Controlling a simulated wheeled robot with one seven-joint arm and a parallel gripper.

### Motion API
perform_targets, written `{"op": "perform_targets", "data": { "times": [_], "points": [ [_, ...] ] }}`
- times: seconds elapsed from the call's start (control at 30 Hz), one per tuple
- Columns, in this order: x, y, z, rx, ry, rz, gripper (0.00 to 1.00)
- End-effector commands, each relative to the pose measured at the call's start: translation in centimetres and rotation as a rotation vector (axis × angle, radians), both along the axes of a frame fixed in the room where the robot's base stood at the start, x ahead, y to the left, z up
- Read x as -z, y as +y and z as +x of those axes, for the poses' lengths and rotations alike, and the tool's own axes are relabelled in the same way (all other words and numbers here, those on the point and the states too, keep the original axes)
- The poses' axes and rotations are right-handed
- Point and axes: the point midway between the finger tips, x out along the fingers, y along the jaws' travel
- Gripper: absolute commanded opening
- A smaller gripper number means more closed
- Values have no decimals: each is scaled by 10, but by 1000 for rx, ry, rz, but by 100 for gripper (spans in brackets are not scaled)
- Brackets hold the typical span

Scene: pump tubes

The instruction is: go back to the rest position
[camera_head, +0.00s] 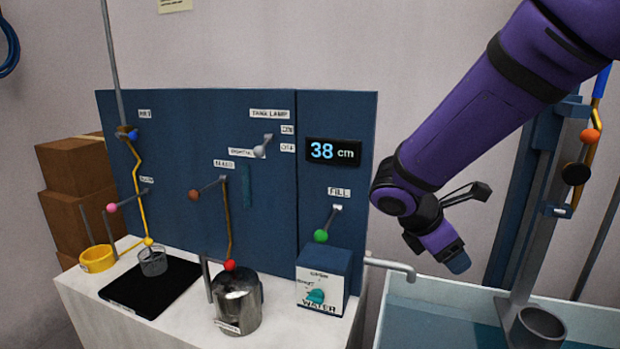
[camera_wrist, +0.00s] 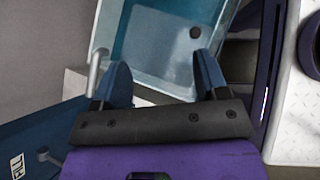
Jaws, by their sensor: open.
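My purple arm reaches in from the upper right in the head view. My gripper (camera_head: 459,262) points down and to the right, in front of the wall and near the water tank's left end. In the wrist view my gripper (camera_wrist: 160,82) shows two blue fingers spread apart with nothing between them. The water tank (camera_wrist: 190,45) lies beyond the fingers in that view. No object is held.
The blue panel (camera_head: 200,150) carries levers and a display (camera_head: 333,152) reading 38 cm. A metal pot (camera_head: 238,302), a yellow ring (camera_head: 97,259) and a WATER box (camera_head: 323,280) stand on the white counter. A spout (camera_head: 392,267) juts toward the tank (camera_head: 425,320).

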Motion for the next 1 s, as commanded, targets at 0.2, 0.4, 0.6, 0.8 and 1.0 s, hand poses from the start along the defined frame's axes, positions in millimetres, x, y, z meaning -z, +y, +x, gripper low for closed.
{"op": "perform_targets", "data": {
  "times": [0.2, 0.4, 0.6, 0.8, 1.0],
  "points": [
    [-36, -32, -40, 324, -186, 234, 67],
    [-64, -49, -79, 619, -353, 438, 67],
    [-88, -58, -118, 907, -516, 634, 67],
    [-108, -60, -154, 1180, -672, 829, 67],
    [-119, -57, -178, 1371, -777, 972, 67]
  ]
}}
